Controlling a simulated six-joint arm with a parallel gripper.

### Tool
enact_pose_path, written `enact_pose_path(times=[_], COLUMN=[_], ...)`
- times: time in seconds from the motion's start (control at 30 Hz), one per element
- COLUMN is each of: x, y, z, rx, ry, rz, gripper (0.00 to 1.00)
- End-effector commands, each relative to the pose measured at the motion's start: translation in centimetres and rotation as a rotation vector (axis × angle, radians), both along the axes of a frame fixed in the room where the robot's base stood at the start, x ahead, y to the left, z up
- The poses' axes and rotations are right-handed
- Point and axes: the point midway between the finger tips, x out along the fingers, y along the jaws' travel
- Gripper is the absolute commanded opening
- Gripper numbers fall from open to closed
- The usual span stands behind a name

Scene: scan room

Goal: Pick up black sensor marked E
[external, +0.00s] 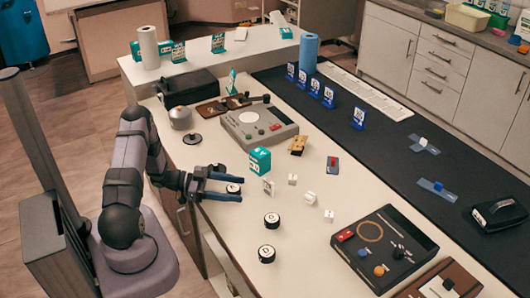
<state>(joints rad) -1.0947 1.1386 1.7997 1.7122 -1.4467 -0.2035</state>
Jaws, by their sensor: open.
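Several black round sensors with white tops lie on the white bench (222,232). One sensor (233,188) lies between the fingertips of my gripper (240,189), which is open; the fingers lie on either side of it, and I cannot tell whether they touch it. Its letter is too small to read. A second black sensor (272,219) stands clear to the right and nearer the camera, its letter also unclear. A third (266,253), nearer still, appears marked D. I cannot tell which sensor is marked E.
A teal box (260,160) and a small white card (268,187) stand close beyond my gripper. Small white blocks (310,197) lie to the right. A grey console (258,124) sits behind, and a black console (383,248) sits at the front right.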

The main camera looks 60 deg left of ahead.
Motion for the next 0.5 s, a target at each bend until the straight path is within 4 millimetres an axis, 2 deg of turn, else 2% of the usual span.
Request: enact_pose_path(times=[0.1, 0.3, 0.5], x=[-0.01, -0.03, -0.03], y=[0.02, 0.03, 0.04], z=[-0.03, -0.01, 0.02], rx=[0.0, 0.0, 0.0], ry=[0.0, 0.0, -0.001], rz=[0.0, 0.0, 0.001], gripper=[0.6, 0.14, 0.14])
